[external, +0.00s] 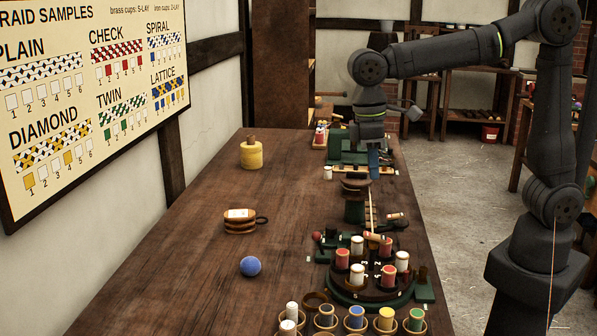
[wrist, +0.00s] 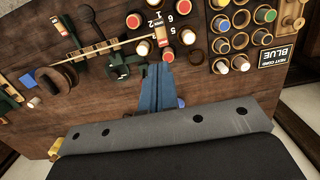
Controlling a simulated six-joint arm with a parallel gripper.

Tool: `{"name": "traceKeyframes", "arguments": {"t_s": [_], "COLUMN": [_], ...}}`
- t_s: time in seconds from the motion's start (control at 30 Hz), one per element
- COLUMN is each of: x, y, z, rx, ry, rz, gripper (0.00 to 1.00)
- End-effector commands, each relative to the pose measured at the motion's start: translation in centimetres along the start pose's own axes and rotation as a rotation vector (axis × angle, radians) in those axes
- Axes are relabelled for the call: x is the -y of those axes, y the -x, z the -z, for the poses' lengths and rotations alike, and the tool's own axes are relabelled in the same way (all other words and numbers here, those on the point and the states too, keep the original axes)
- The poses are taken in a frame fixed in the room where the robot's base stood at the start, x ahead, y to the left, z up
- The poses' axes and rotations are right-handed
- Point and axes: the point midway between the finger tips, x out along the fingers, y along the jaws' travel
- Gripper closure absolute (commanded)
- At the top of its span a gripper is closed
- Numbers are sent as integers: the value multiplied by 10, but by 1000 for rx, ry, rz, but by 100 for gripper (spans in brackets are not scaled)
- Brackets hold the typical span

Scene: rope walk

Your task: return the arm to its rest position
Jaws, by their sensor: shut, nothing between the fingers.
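My arm reaches in from the right and bends down over the far right part of the wooden table (external: 190,240). My gripper (external: 375,176) points down near a green bench device (external: 346,150), apparently above the table. In the wrist view my gripper (wrist: 161,67) shows as two blue fingers pressed together, with nothing held. Whether the fingertips touch anything below is hard to tell.
A round braiding stand with red and white bobbins (external: 388,275) sits nearer the camera. Cups with coloured bobbins (external: 356,318) line the front. The table's left side is mostly clear.

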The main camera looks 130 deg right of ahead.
Motion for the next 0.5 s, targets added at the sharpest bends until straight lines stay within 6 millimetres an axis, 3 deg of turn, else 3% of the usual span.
{"name": "traceKeyframes", "arguments": {"t_s": [0.3, 0.5], "x": [0, 0], "y": [-3, -46], "z": [-23, -16], "rx": [-142, -133], "ry": [2, 1], "rz": [1, 0], "gripper": [100, 100]}}
